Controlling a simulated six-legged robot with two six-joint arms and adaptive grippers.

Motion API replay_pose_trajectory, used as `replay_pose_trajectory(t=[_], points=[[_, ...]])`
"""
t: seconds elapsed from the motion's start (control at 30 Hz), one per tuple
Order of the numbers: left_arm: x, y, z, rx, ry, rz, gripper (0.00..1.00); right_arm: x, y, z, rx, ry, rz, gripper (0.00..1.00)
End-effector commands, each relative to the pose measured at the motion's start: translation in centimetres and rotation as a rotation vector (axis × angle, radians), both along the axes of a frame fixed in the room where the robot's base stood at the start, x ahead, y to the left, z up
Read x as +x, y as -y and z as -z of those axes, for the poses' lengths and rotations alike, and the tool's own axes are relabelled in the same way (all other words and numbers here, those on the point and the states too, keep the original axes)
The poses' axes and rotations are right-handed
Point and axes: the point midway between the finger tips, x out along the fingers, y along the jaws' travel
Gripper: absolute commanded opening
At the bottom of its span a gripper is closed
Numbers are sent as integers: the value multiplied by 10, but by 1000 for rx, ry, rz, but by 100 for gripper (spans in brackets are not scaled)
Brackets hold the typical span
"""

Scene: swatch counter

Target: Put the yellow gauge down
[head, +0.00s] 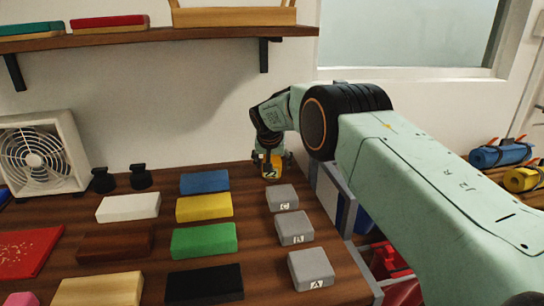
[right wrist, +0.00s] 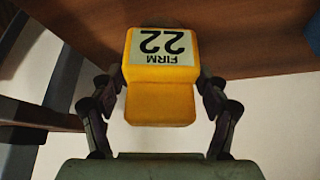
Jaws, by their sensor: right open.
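The yellow gauge (head: 271,166) stands at the back right of the wooden counter (head: 255,228), behind the grey block C. In the right wrist view the gauge (right wrist: 160,85) shows a white label reading "FIRM 22", upside down. My right gripper (head: 270,157) is open, with its fingers at either side of the gauge; it also shows in the right wrist view (right wrist: 161,98). The fingers are very close to the gauge's sides; I cannot tell whether they touch it. The gauge's underside is hidden. My left gripper is not in view.
Grey blocks C (head: 282,197), B (head: 294,228) and A (head: 311,269) line the counter's right side. Blue (head: 204,181), yellow (head: 204,207), green (head: 204,240) and black (head: 204,283) blocks lie left of them. A fan (head: 42,155) stands at the left. A shelf (head: 150,38) hangs above.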

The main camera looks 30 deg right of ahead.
Motion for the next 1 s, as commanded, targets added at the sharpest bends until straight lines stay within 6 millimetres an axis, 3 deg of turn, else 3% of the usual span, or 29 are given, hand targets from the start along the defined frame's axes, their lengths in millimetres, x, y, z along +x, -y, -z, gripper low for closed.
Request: replay_pose_trajectory(t=[0.27, 0.7, 1.0], points=[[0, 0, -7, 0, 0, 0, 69, -12, -8, -29, 0, 1, -1, 75], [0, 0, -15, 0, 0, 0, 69, -42, -28, -92, -1, 2, -1, 75], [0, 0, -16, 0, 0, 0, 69, -49, -32, -104, 0, 0, 0, 75]])
